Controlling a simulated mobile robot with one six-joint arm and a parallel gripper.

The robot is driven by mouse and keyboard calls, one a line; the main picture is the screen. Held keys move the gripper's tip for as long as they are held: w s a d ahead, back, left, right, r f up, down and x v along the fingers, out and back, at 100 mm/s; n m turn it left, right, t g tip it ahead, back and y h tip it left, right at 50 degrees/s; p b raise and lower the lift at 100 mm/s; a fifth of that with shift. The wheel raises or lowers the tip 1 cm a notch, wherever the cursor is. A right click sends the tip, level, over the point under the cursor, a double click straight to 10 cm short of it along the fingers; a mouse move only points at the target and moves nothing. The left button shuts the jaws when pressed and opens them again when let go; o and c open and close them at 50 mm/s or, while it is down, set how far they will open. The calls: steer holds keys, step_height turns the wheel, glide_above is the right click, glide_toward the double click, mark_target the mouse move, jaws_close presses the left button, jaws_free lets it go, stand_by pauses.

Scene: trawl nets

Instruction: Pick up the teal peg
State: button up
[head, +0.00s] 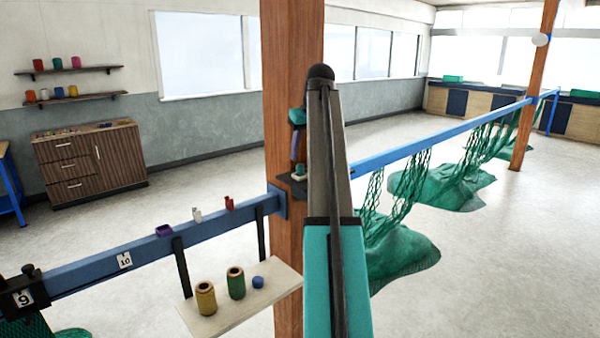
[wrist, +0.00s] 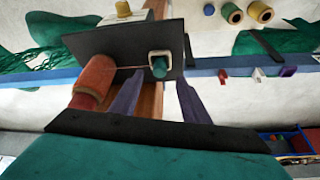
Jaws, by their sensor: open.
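The teal peg (wrist: 160,69) shows in the wrist view, inside a pale square holder (wrist: 151,57) on a dark plate (wrist: 110,48). In the head view, a small pale and green shape (head: 299,171) on the dark shelf at the post appears to be the peg and holder. My gripper (wrist: 158,80) is open, its two purple fingers pointing toward the plate. In the picture the fingertips lie on either side of the peg, with nothing held; the remaining distance is hard to tell. In the head view my arm hides much of this spot.
An orange spool (wrist: 95,78) stands beside my left finger in the wrist view. The wooden post (head: 287,60) rises behind. A blue rail (head: 440,137) carries green nets. A pale board (head: 235,305) holds a yellow spool (head: 206,298), a green spool (head: 236,283) and a blue piece (head: 258,282).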

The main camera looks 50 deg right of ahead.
mark_target(301, 164)
steer(key=shift+b+x, duration=1.55)
steer(key=shift+x, duration=1.1)
steer(key=shift+d, duration=0.1)
steer(key=shift+r, duration=0.1)
jaws_close()
